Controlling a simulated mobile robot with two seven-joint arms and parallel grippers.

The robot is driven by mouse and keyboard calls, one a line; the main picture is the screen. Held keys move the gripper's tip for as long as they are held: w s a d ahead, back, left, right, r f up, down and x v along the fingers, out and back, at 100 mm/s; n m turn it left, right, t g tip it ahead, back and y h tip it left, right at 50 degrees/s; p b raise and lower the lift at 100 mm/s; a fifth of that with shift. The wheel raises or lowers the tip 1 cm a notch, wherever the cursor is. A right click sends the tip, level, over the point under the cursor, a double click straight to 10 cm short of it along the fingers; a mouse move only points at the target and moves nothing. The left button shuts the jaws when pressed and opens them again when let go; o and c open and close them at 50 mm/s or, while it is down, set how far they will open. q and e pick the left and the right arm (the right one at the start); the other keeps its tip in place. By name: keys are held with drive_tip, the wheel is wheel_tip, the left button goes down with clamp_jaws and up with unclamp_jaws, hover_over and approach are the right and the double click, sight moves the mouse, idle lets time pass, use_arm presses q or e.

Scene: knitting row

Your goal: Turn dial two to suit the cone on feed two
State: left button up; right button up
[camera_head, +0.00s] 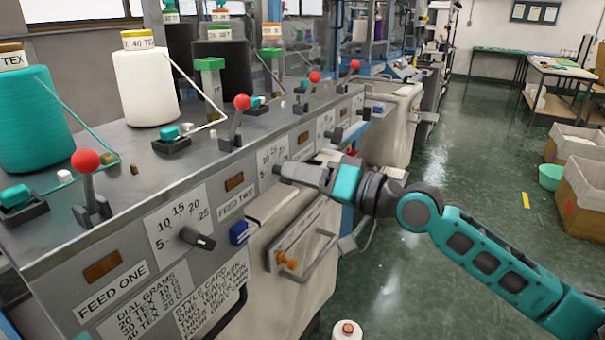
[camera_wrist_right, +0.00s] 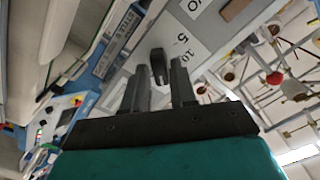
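My right gripper (camera_head: 284,172) comes in from the right at the second dial plate (camera_head: 268,156). In the wrist view its two fingers (camera_wrist_right: 160,78) are apart, with the dark knob of dial two (camera_wrist_right: 158,62) in the gap near the tips; I cannot tell whether they touch it. The plate shows 5 and 10 there. In the head view the knob is mostly hidden, so its setting is unclear. A white cone (camera_head: 146,88) labelled 40 TEX stands on the machine top behind the FEED TWO label (camera_head: 238,202). The DIAL GRAMS card (camera_head: 150,302) is too small to read surely. My left gripper is not in view.
Dial one (camera_head: 197,238) sits nearer on the same panel. A red-knobbed lever (camera_head: 241,104) and a teal cone (camera_head: 35,122) are on the top. Open floor (camera_head: 455,185) lies to the right.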

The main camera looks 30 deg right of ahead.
drive_tip(key=shift+o, duration=1.4)
drive_tip(key=b+v, duration=0.5)
drive_tip(key=v, duration=0.8)
drive_tip(key=shift+w, duration=0.1)
